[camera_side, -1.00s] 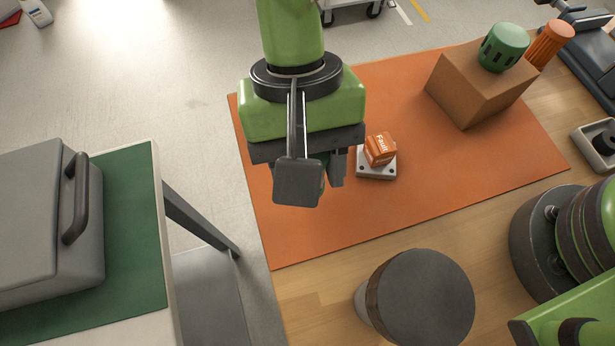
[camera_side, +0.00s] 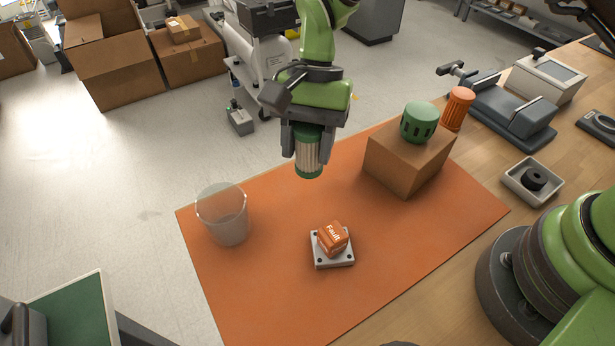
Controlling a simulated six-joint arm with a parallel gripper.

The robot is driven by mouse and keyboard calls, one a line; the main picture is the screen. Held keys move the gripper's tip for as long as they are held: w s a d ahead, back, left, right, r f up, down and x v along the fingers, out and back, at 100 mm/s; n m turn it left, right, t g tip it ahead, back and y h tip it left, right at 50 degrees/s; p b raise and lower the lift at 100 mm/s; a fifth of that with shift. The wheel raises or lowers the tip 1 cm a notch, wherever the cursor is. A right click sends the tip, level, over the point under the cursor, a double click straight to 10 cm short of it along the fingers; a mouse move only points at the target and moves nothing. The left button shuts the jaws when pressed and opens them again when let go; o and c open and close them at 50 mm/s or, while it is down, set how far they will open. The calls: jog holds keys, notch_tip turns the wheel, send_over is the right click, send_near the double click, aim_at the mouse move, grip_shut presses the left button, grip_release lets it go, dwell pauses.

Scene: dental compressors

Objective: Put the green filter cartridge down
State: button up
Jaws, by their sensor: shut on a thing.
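The green filter cartridge (camera_side: 309,154) has green end caps and a pale pleated body. It is upright in my gripper (camera_side: 308,158), which is shut on it, with a finger on each side. The gripper holds it above the back part of the orange mat (camera_side: 270,270), left of the brown box (camera_side: 405,165). Its lower cap shows below the fingers and seems clear of the mat. Part of its upper end is hidden by the gripper.
A green slotted cap (camera_side: 419,122) sits on the box; an orange ribbed cartridge (camera_side: 457,108) is behind it. An orange "Fault" block (camera_side: 333,237) rests on a grey plate (camera_side: 331,262). A clear bin (camera_side: 223,215) stands at the mat's left. The mat's front is bare.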

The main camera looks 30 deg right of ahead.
aim_at(307, 173)
jog(key=shift+f, duration=3)
jog(key=shift+f, duration=0.15)
jog(key=o, duration=1)
jog(key=shift+c, duration=0.2)
